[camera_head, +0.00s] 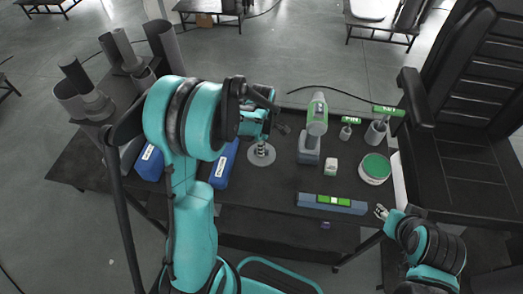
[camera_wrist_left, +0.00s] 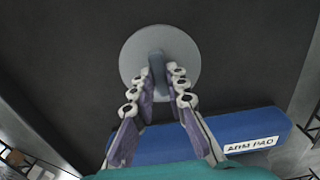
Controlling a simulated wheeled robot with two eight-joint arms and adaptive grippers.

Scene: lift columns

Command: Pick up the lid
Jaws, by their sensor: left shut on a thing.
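The lid (camera_head: 263,161) is a flat grey disc with an upright handle, near the middle of the dark table. It also shows in the left wrist view (camera_wrist_left: 140,52), with its handle (camera_wrist_left: 157,66) between the fingers. My left gripper (camera_wrist_left: 161,80) is shut on that handle from above. In the head view my left gripper (camera_head: 261,143) is partly hidden by its own wrist. I cannot tell whether the lid touches the table. My right gripper (camera_head: 381,211) is at the table's front right edge, apart from the lid; its finger opening is too small to judge.
Blue arm pads (camera_head: 224,165) lie left of the lid. A green-and-grey drill (camera_head: 316,120), a small white-and-green box (camera_head: 331,167), a green-topped round tub (camera_head: 375,168) and a blue spirit level (camera_head: 332,203) stand to the right. A black chair (camera_head: 470,120) is beyond. Grey tubes (camera_head: 160,45) stand at left.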

